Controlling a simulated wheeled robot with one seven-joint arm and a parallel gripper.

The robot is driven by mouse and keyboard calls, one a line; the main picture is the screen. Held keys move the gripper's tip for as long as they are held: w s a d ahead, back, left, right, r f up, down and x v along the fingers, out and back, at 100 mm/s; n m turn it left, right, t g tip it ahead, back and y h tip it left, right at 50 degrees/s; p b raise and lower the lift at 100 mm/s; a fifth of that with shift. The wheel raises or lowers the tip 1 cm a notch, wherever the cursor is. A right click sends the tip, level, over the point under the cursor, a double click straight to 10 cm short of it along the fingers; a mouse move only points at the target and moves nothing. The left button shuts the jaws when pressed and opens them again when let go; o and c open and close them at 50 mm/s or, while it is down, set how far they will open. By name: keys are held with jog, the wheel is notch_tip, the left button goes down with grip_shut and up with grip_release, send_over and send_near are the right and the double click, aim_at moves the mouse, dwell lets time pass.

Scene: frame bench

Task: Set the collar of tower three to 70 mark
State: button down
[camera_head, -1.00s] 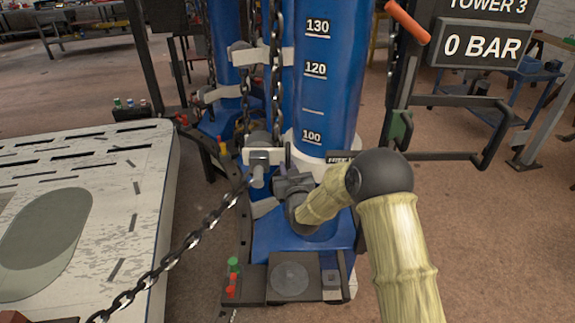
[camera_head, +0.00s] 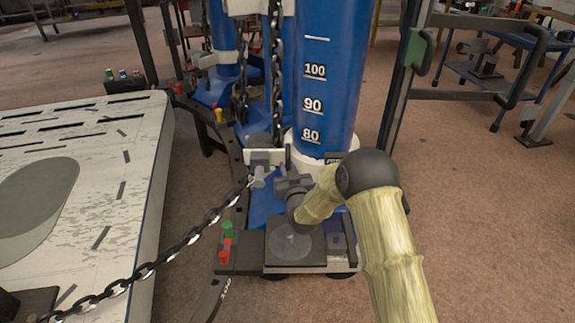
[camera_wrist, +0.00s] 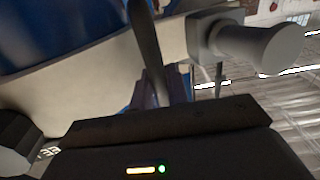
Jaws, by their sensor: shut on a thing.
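The white collar (camera_head: 312,158) sits around the blue tower (camera_head: 330,60), its top edge just below the 80 mark (camera_head: 310,135). A bracket with a grey knob (camera_head: 259,178) stands at its left side, with a chain at it. My gripper (camera_head: 287,180) is at the collar's front left, shut on a dark upright lever beside the bracket. In the wrist view the dark lever (camera_wrist: 146,45) rises from between the jaws (camera_wrist: 155,92), in front of the pale collar (camera_wrist: 100,65). The knob (camera_wrist: 250,46) is at the upper right. The jaws' exact contact is partly hidden.
A slack chain (camera_head: 185,243) runs from the bracket to the lower left. A pale slotted table (camera_head: 85,150) stands at left. A dark frame (camera_head: 400,100) stands at right.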

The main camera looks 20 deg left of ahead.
notch_tip(320, 180, down, 4)
jog(key=shift+r+b, duration=0.1)
jog(key=shift+b, duration=0.7)
jog(key=shift+r, duration=0.1)
jog(key=c, duration=1.7)
grip_release()
jog(key=p+v, duration=0.1)
jog(key=v, duration=1.6)
jog(key=shift+s, duration=0.2)
